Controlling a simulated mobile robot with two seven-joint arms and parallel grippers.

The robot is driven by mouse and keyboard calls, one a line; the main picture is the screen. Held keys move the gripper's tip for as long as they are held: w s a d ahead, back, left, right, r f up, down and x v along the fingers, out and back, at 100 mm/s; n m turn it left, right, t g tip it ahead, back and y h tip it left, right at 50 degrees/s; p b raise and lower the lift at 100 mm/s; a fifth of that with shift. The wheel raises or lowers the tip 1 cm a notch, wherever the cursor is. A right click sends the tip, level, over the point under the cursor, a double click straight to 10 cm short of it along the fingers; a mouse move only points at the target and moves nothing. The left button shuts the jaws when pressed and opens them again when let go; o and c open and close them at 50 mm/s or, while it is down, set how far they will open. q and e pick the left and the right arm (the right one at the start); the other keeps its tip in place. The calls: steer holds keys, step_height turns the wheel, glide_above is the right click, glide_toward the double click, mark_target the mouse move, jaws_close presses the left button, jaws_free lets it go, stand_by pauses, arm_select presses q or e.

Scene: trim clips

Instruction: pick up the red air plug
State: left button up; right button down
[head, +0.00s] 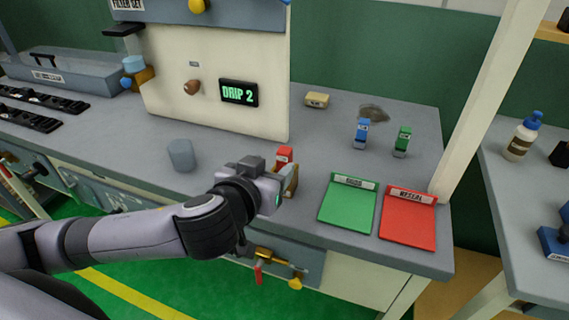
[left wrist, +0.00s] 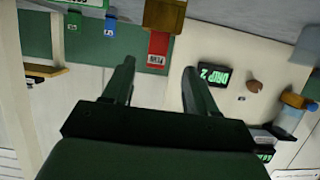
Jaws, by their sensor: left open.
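The red air plug (head: 284,155) stands on the grey worktop just beyond my left gripper (head: 285,181) in the head view. Its lower part is hidden behind the gripper and a tan piece. In the left wrist view the red plug (left wrist: 158,45) shows with a label at its end, by the gap between the two dark fingertips (left wrist: 158,68) of my left gripper. These fingers are apart with nothing held between them. I cannot tell how far the plug is from the fingertips. My right gripper is not in view.
A blue plug (head: 362,133) and a green plug (head: 402,141) stand at the back right. A green mat (head: 347,203) and a red mat (head: 408,221) lie near the front edge. A grey cup (head: 181,155) stands left; a cream panel (head: 215,85) rises behind.

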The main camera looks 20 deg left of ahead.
mark_target(282, 159)
arm_select(q)
steer(key=shift+d+p+x, duration=0.2)
steer(key=shift+p+x, duration=0.35)
steer(key=shift+x, duration=3)
jaws_close()
steer(key=shift+r, duration=0.1)
